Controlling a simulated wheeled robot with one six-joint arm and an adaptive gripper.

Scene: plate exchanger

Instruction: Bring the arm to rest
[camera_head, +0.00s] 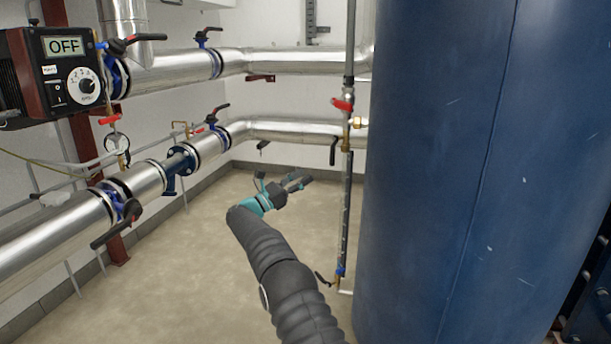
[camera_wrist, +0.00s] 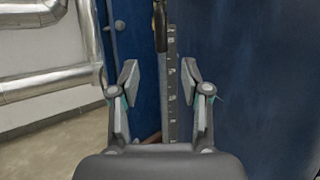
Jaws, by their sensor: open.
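My gripper (camera_head: 298,183) is at the end of my dark grey arm, in the middle of the head view. It is raised over the bare floor, left of a thin vertical pipe. In the wrist view my gripper (camera_wrist: 160,85) shows its two fingers spread apart with nothing between them. Behind the fingers stand a grey ruled strip (camera_wrist: 171,90) and a blue surface (camera_wrist: 245,60). I see no contact between the fingers and either of them.
A large blue tank (camera_head: 460,170) fills the right. The thin vertical pipe (camera_head: 345,215) with a red-handled valve (camera_head: 342,104) stands beside it. Silver pipes (camera_head: 285,130) with black-handled valves run along the left and back. A controller (camera_head: 62,62) reading OFF is upper left. Floor (camera_head: 190,260) is clear.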

